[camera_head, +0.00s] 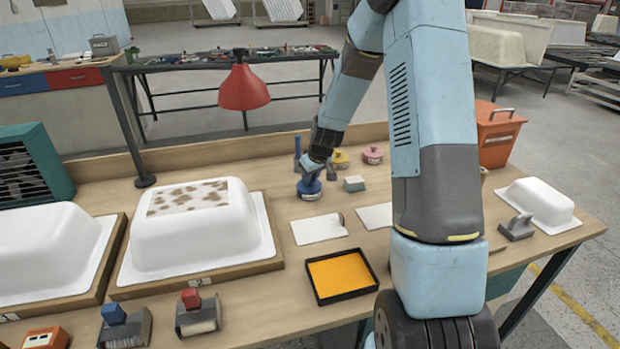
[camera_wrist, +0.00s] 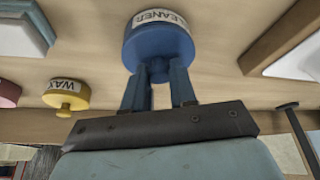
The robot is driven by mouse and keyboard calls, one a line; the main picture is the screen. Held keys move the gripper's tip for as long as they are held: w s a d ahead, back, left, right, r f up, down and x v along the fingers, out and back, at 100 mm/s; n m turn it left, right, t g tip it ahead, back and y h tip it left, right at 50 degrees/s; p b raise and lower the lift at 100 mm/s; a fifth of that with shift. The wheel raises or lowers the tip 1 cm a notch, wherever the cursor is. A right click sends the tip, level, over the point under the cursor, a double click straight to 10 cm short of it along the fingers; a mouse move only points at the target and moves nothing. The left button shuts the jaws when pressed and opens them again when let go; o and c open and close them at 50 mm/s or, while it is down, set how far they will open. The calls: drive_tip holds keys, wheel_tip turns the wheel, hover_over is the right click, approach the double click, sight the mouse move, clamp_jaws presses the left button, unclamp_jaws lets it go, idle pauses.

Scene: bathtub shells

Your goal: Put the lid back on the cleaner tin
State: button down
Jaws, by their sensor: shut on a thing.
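The blue cleaner tin (camera_head: 309,190) stands on the bench, left of the yellow tin. In the wrist view the blue tin (camera_wrist: 158,42) shows its white CLEANER label near the top edge of the picture. My gripper (camera_head: 311,174) reaches down over it from above. In the wrist view my gripper's two fingers (camera_wrist: 159,78) close at the middle of the blue top, where the lid's knob would be.
A yellow WAX tin (camera_head: 340,160), a pink tin (camera_head: 372,155) and a small pale block (camera_head: 354,184) stand close on the right. A white tub shell (camera_head: 190,230) and an orange-filled tray (camera_head: 318,297) lie nearer.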

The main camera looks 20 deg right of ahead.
drive_tip(key=c, duration=0.8)
unclamp_jaws()
drive_tip(key=shift+o, duration=0.3)
drive_tip(key=o, duration=0.4)
drive_tip(key=shift+r, duration=3.5)
clamp_jaws()
